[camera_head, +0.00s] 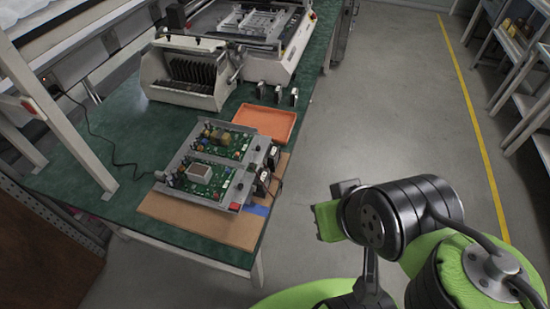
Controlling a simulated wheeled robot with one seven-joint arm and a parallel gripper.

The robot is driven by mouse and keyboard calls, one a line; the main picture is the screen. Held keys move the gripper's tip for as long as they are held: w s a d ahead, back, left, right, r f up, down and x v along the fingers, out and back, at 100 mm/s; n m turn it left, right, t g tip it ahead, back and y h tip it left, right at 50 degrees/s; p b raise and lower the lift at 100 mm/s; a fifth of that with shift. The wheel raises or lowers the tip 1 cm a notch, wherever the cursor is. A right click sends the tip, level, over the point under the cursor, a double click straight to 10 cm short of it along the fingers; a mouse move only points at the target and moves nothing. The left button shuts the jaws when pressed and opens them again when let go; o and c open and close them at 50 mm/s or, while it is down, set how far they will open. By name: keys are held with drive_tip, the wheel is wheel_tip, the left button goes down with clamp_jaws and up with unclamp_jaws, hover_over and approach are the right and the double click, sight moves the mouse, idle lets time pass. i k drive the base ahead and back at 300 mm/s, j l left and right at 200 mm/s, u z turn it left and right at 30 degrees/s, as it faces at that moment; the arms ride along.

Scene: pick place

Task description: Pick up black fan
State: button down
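Two small dark block-like parts, one at the front (263,183) and one farther back (272,157), sit at the right edge of a grey fixture holding green circuit boards (208,165). They may be black fans, but they are too small to be sure. Several small dark and silver upright pieces (277,94) stand farther back on the green table; I cannot tell what they are. My black and green arm is folded at the lower right, clear of the table. My gripper's fingers cannot be made out, and no held object shows.
The fixture rests on a brown board (198,217) on the green table (128,140). An orange tray (264,122) lies behind it. A white machine (190,75) stands farther back. A white frame post rises at left. Grey floor (400,100) is open at right, with shelves beyond.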

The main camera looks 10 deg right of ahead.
sight(275, 148)
drive_tip(key=i+l+u, duration=0.15)
drive_tip(key=l+u, duration=0.35)
drive_tip(key=i+l+u, duration=0.1)
drive_tip(key=l+u, duration=0.9)
drive_tip(key=k+l+u, duration=0.15)
drive_tip(key=l+u, duration=0.35)
drive_tip(key=i+j, duration=0.4)
drive_tip(key=i, duration=0.15)
drive_tip(key=z, duration=0.05)
